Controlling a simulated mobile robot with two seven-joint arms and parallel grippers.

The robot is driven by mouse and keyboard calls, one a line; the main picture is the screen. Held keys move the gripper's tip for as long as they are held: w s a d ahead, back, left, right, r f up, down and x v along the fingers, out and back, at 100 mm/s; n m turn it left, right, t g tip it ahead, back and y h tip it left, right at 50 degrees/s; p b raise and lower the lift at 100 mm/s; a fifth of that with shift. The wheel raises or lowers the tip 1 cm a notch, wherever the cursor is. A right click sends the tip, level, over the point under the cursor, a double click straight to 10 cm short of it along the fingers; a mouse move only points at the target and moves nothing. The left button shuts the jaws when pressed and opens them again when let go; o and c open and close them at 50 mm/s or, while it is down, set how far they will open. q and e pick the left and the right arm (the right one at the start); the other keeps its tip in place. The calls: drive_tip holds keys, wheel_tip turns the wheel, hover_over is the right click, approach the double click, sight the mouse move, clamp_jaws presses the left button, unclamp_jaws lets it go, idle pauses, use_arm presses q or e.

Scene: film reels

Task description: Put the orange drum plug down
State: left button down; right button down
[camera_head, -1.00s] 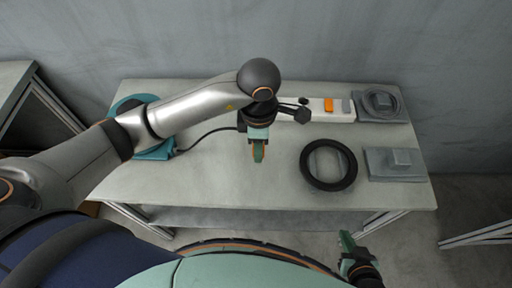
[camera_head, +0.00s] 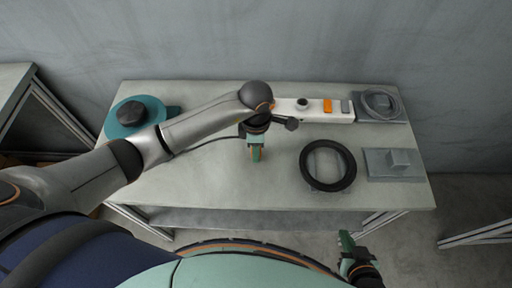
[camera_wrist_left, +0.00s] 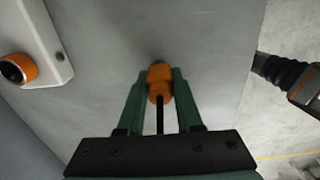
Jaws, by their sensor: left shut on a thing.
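The orange drum plug (camera_wrist_left: 158,82) is between the green fingers of my left gripper (camera_wrist_left: 158,85), which is shut on it. A black cable runs from the plug back toward the wrist. A small shadow lies just beyond the plug's tip on the grey table; whether it touches the tabletop I cannot tell. In the head view my left gripper (camera_head: 256,154) is over the middle of the table (camera_head: 220,178), and the plug is mostly hidden by the fingers. My right gripper (camera_head: 346,241) is in front of the table, away from the plug; its opening is unclear.
A teal drum (camera_head: 133,116) with a black knob stands at the left, partly behind my arm. The table's front middle is clear.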

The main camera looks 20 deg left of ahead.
use_arm(q)
drive_tip(key=shift+f, duration=0.2)
drive_tip(key=c, duration=0.6)
unclamp_jaws()
drive_tip(key=shift+r, duration=0.15)
wheel_tip(320, 180, up, 12)
drive_tip(key=shift+r, duration=0.1)
